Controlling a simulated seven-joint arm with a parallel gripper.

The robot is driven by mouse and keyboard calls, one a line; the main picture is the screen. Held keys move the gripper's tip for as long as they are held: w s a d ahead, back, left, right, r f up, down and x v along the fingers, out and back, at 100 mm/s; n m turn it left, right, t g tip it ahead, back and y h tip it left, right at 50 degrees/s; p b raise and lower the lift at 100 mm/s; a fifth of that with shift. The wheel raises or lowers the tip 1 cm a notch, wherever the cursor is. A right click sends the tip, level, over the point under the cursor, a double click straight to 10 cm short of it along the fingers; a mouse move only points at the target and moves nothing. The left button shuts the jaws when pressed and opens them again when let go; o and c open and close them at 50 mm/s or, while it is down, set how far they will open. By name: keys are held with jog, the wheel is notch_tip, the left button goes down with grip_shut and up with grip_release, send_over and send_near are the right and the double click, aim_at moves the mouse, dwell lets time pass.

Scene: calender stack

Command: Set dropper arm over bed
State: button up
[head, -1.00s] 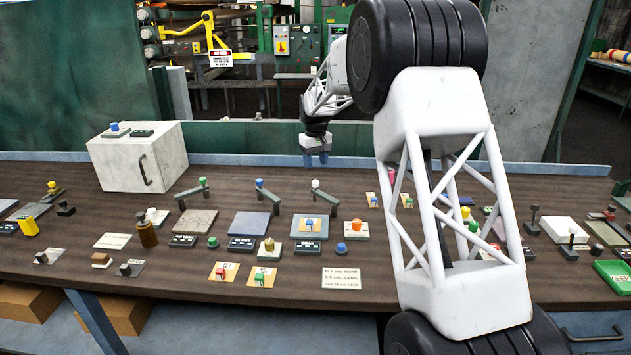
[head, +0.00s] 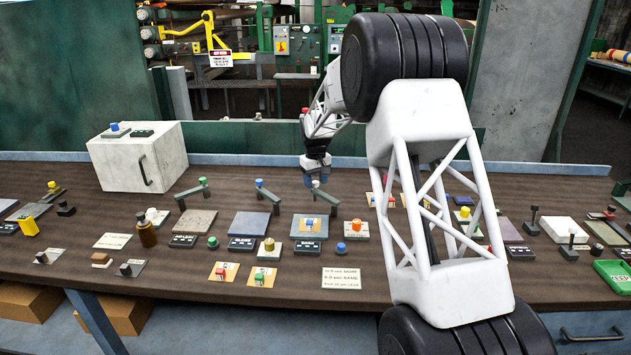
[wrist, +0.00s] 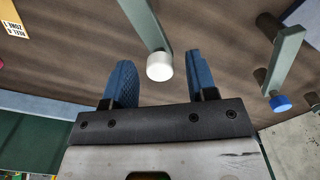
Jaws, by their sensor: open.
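Three grey-green dropper arms stand on the bench, one behind each of three flat beds. The right arm (head: 328,203) has a white knob (wrist: 160,66), and in the head view my gripper covers that knob. The middle arm (head: 268,194) has a blue knob (head: 259,183), and the left arm (head: 190,190) has a green knob (head: 203,181). The beds are brown-grey (head: 195,222), blue-grey (head: 250,225) and blue-grey with a small orange card (head: 299,232). My gripper (wrist: 163,78) is open; its blue fingers are either side of the white knob in the wrist view. Contact cannot be told.
A pale box (head: 135,157) with a handle stands at the back left. Labels, small knobs and a brown bottle (head: 147,232) sit around the beds. My arm covers part of the bench's right side. A green tray (head: 614,275) lies at the far right.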

grip_shut()
dwell(0.3)
